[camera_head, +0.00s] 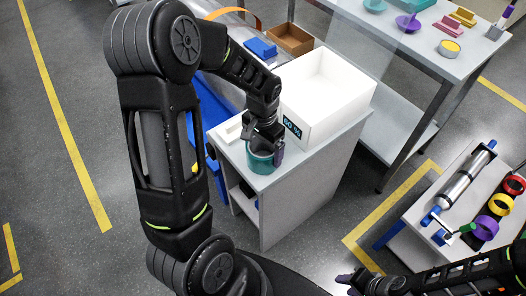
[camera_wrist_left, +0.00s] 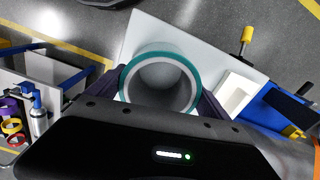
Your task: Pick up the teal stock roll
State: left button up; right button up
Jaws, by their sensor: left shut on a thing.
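The teal stock roll (camera_head: 261,163) is at the near end of a white-topped stand, below my left gripper (camera_head: 265,152). In the left wrist view the roll (camera_wrist_left: 161,50) shows as a teal ring with a wide grey opening. The dark fingers of the left gripper (camera_wrist_left: 160,92) are on both sides of it, shut on it. Whether the roll still touches the stand top, I cannot tell. My right gripper (camera_head: 360,281) is at the bottom edge of the head view, away from the roll; its finger opening is unclear.
A white open bin (camera_head: 325,97) with a small dark display stands on the stand (camera_head: 300,165) right behind the roll. A right-hand table carries a metal roller (camera_head: 467,179) and coloured rings. Another table is at the top right.

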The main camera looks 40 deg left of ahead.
pick_arm(q)
notch_tip(320, 180, up, 10)
dwell(0.6)
dwell(0.4)
